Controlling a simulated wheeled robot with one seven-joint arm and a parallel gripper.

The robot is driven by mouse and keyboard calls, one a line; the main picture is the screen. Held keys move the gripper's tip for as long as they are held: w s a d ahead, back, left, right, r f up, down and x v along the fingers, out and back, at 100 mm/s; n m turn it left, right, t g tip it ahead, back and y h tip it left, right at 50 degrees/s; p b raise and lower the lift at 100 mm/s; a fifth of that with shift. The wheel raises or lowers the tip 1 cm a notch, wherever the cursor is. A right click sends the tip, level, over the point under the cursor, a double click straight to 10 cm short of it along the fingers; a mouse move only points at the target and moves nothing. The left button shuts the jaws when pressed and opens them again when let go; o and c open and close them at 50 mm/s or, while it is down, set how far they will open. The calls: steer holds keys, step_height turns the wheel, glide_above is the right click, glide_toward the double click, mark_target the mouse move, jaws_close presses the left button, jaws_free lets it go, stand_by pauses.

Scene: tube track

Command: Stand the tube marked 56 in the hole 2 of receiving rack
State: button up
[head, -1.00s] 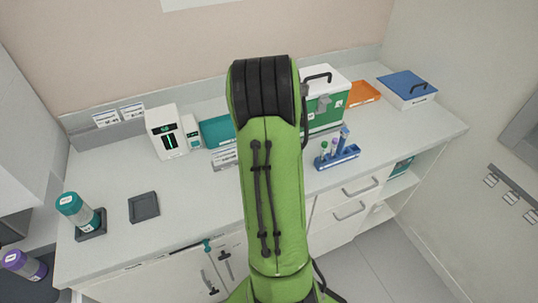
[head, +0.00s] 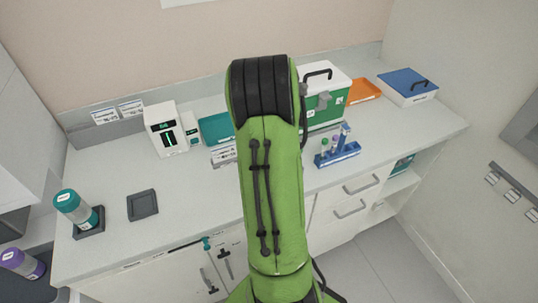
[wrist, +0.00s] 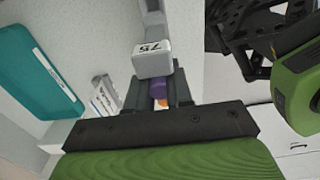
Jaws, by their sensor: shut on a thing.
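A pale block (wrist: 152,60) with a dark mark that looks like 75 sits just beyond the fingertips. I cannot tell if it belongs to the held thing. In the head view my green arm hides the gripper. A blue rack (head: 338,157) stands on the counter right of the arm, with a green-capped tube (head: 324,144) and a taller blue piece (head: 345,131). I cannot read a 56 or the hole numbers.
A teal tray (head: 216,128) lies behind the arm and also shows in the wrist view (wrist: 38,70). A white device (head: 166,132) stands left of it. A green box (head: 325,108) stands behind the blue rack. The counter's left middle is clear around a dark square pad (head: 142,205).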

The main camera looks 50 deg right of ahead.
steer(key=shift+f+b, duration=0.4)
steer(key=shift+f, duration=0.2)
steer(key=o, duration=0.9)
step_height(320, 180, up, 16)
steer(key=p, duration=0.2)
steer(key=shift+p, duration=0.4)
steer(key=shift+f, duration=0.1)
